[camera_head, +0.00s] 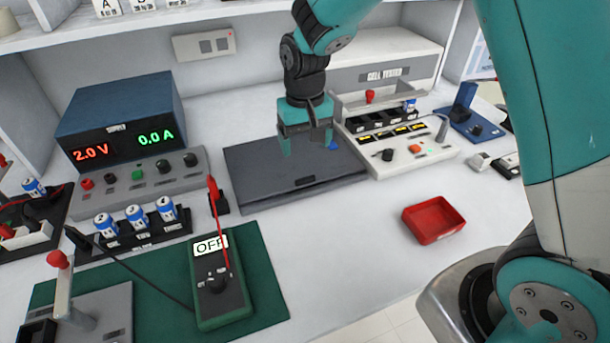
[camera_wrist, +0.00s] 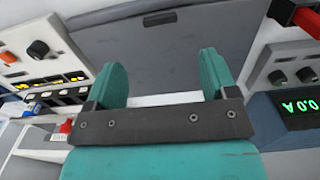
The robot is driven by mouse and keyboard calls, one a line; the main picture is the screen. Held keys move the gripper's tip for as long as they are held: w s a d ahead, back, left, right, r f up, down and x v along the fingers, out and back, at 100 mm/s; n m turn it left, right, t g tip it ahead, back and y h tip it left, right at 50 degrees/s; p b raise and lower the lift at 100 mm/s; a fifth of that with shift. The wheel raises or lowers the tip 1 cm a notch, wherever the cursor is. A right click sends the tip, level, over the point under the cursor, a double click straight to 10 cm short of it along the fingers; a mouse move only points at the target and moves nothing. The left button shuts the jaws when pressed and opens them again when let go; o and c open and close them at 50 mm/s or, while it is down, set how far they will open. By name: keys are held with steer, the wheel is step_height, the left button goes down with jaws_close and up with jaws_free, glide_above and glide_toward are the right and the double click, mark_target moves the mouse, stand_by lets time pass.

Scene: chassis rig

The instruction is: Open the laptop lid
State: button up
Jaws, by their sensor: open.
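The laptop (camera_head: 245,180) is a flat dark grey slab lying shut on the white bench. A small dark notch (camera_head: 305,181) shows near its front edge. In the wrist view the laptop (camera_wrist: 160,45) fills the top middle, with the notch near the top of the picture. My gripper (camera_head: 306,148) has teal fingers and points down above the back part of the laptop. In the wrist view my gripper (camera_wrist: 163,72) has its fingers wide apart with nothing between them. It appears apart from the lid; the exact height is hard to tell.
A power supply (camera_head: 120,120) stands left of the laptop, and a cell tester (camera_head: 410,145) stands close at its right. A red tray (camera_head: 433,220) lies front right. A multimeter (camera_head: 218,295) lies on a green mat (camera_head: 265,290) front left. Bench in front of the laptop is clear.

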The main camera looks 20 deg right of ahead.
mark_target(305, 178)
step_height(305, 178, down, 10)
stand_by(0.3)
steer(key=shift+c, duration=0.4)
